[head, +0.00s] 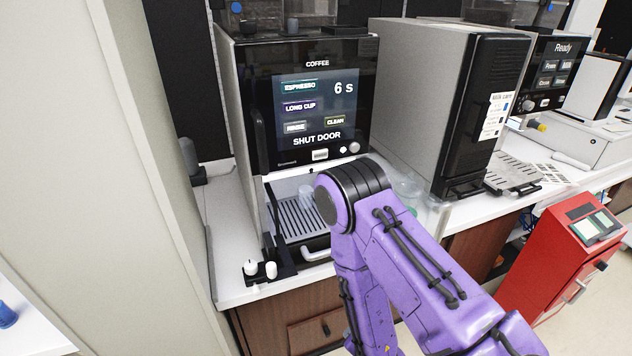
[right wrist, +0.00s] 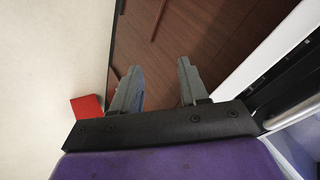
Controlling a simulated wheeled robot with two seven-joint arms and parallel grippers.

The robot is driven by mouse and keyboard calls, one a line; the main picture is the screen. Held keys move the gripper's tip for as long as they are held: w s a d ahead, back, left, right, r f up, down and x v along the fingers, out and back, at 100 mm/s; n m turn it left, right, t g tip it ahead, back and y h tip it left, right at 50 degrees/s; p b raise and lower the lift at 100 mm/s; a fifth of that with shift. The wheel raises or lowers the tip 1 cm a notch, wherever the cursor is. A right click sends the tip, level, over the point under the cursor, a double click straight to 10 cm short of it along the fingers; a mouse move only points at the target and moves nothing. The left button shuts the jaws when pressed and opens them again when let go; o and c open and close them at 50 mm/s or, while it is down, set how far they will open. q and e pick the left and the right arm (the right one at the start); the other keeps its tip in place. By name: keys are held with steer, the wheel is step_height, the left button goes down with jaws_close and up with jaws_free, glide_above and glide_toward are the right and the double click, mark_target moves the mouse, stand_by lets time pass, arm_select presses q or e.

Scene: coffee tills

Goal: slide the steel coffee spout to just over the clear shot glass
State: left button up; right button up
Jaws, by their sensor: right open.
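The coffee machine (head: 262,90) stands at the head view's centre, its screen lit with "SHUT DOOR". A small pale metallic block (head: 320,154) at the lower edge of its front panel may be the steel coffee spout; I cannot be sure. A clear glass (head: 307,196), seemingly the shot glass, stands on the slotted drip tray (head: 296,226), partly behind my right arm. My right gripper shows only in the right wrist view (right wrist: 158,68); its two fingers are apart with nothing between them, over brown wood-like panels. In the head view my arm hides it. My left gripper is out of view.
Clear glassware (head: 408,188) stands on the counter right of the machine, close to my arm. A grey-black milk unit (head: 440,100) is beside it. A small black holder with white-topped items (head: 268,268) sits at the counter's front edge. A red unit (head: 568,262) stands at right.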

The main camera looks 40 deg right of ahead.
steer(key=w+d+r+m+t+p, duration=0.2)
steer(key=w+r+m+t, duration=0.2)
steer(key=w+r+m, duration=0.75)
arm_select(q)
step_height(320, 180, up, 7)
steer(key=p, duration=0.3)
arm_select(e)
steer(key=m+t, duration=0.6)
steer(key=m, duration=0.6)
glide_toward(311, 170)
steer(key=shift+w+d+h, duration=0.15)
steer(key=shift+w+h, duration=0.25)
steer(key=shift+w, duration=0.35)
steer(key=x, duration=0.8)
steer(key=shift+f, duration=0.1)
steer(key=shift+c, duration=0.6)
jaws_close()
steer(key=shift+f+b, duration=2.1)
steer(key=shift+f, duration=0.8)
steer(key=shift+o, duration=1.8)
jaws_free()
steer(key=shift+r, duration=0.1)
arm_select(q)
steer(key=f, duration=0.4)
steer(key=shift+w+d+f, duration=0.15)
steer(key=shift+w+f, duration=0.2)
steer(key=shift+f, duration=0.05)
arm_select(e)
steer(key=shift+s+r, duration=0.1)
steer(key=shift+s, duration=0.05)
